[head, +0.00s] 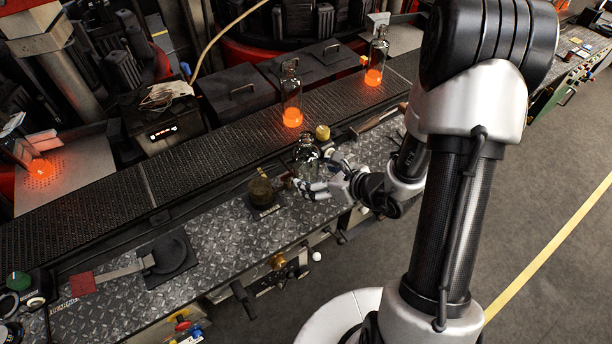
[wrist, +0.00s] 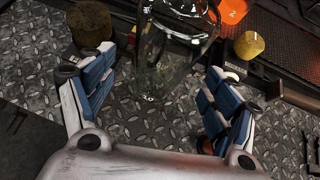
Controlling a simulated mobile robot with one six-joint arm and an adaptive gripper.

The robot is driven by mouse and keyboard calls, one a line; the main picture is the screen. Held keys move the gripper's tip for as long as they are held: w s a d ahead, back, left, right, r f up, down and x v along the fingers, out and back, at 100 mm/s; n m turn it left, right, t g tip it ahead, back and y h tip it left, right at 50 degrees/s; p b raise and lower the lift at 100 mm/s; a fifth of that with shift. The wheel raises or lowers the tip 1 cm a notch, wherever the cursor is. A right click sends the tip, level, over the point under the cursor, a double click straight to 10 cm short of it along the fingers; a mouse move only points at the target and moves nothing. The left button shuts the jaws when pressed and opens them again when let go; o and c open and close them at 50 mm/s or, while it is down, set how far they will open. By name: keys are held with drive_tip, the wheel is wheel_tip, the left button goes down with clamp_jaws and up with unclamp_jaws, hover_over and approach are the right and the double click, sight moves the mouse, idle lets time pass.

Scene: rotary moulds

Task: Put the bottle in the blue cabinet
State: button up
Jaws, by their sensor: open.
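A clear glass bottle (head: 306,152) stands upright on the diamond-plate bench at the conveyor's near side. It also shows in the wrist view (wrist: 172,45), at the top centre. My gripper (head: 318,174) is open, with its fingers reaching toward the bottle from the near right. In the wrist view my gripper (wrist: 152,72) has its blue-padded fingers spread wide, one on either side of the bottle's lower end. I see a gap between the pads and the glass. No blue cabinet is in view.
Two glass bottles with glowing orange bottoms, one nearer (head: 291,100) and one farther (head: 376,60), stand on the dark conveyor (head: 190,150). A dark brass-coloured part (head: 262,190) sits left of the bottle, and a yellow knob (head: 322,132) is close behind it. Open floor lies right.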

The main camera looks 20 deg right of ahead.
sight(306, 172)
drive_tip(key=b+x, duration=0.1)
drive_tip(key=x, duration=0.4)
drive_tip(key=shift+w, duration=0.3)
drive_tip(key=shift+c, duration=0.5)
drive_tip(key=c, duration=1.4)
drive_tip(key=shift+r, duration=0.1)
drive_tip(key=shift+c, duration=1.2)
drive_tip(key=shift+r, duration=0.1)
